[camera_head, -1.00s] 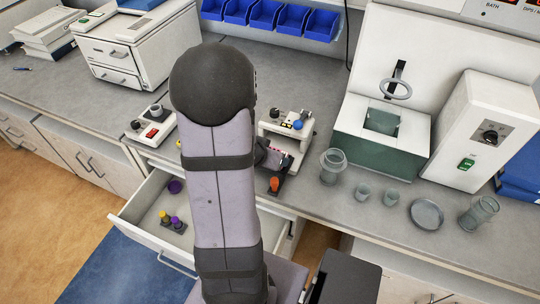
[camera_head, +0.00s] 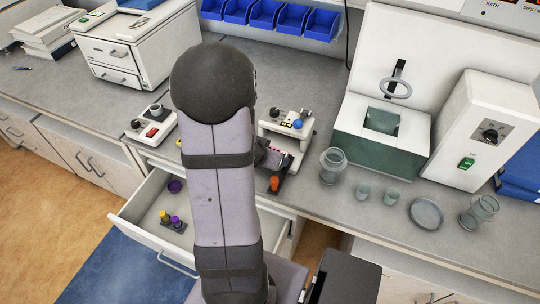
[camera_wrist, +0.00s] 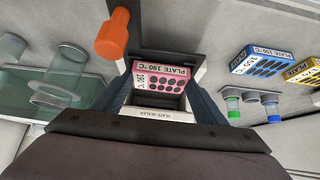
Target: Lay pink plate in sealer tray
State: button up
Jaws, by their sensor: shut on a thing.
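The pink plate (camera_wrist: 162,76), marked 190 °C with dark wells, is between the fingers of my gripper (camera_wrist: 162,90) in the wrist view. The gripper is shut on it. The plate is at the dark sealer tray (camera_wrist: 190,47); whether it touches the tray floor I cannot tell. The white front of the plate sealer (camera_wrist: 158,113) shows just below the plate. In the head view the sealer (camera_head: 298,130) stands right of my arm, with the orange knob (camera_head: 274,183) at the tray's near end. My arm partly hides the gripper and plate there.
A blue plate (camera_wrist: 262,60) and a yellow plate (camera_wrist: 304,71) lie to the right in the wrist view. Glass jar (camera_head: 333,165) and beakers stand right of the sealer in the head view. An open drawer (camera_head: 150,210) is below the bench at left.

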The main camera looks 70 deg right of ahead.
jog(key=shift+a+f, duration=0.25)
jog(key=shift+f, duration=0.05)
jog(key=o, duration=1)
jog(key=shift+c, duration=1)
